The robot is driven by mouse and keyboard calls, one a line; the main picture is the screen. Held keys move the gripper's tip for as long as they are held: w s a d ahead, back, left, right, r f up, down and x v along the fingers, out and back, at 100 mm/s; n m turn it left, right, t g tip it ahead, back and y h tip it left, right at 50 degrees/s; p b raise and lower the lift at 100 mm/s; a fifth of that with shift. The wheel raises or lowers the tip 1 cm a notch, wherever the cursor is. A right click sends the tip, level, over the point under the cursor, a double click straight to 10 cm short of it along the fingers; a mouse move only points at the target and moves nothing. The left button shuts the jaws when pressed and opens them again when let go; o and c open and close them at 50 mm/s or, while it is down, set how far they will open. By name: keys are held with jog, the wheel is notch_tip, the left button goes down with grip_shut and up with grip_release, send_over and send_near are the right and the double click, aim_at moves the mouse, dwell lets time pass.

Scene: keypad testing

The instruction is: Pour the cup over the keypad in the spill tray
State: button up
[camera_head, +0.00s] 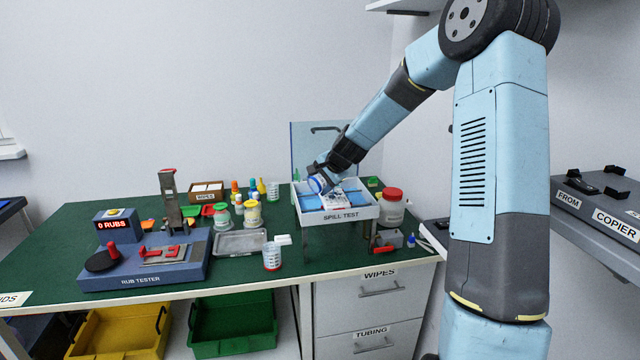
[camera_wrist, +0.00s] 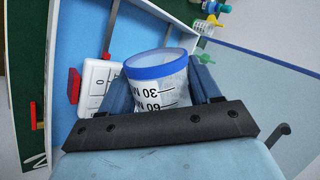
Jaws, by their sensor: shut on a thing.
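My gripper (camera_head: 322,178) is shut on a clear cup with a blue rim (camera_head: 318,185), above the white spill tray (camera_head: 341,216) labelled SPILL TEST. In the wrist view the cup (camera_wrist: 157,83) sits between the fingers, with black volume marks on its side. I cannot tell whether it holds liquid. The cup looks tilted in the head view. The white keypad (camera_wrist: 97,86) lies on the blue tray floor beside the cup in the wrist view. In the head view the keypad (camera_head: 334,202) is partly covered by the gripper and cup.
A red-lidded jar (camera_head: 392,208) stands right of the tray. The rub tester (camera_head: 145,262) fills the left of the green bench. A clear panel (camera_head: 305,143) rises behind the tray.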

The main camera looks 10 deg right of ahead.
jog(key=shift+w+d+r+m+g+y, duration=0.15)
jog(key=shift+r+m+g+y, duration=0.3)
jog(key=shift+y, duration=0.25)
dwell(0.8)
jog(key=shift+d+r, duration=0.1)
jog(key=shift+d, duration=0.05)
jog(key=shift+g+y, duration=0.25)
jog(key=shift+y, duration=0.25)
dwell(0.5)
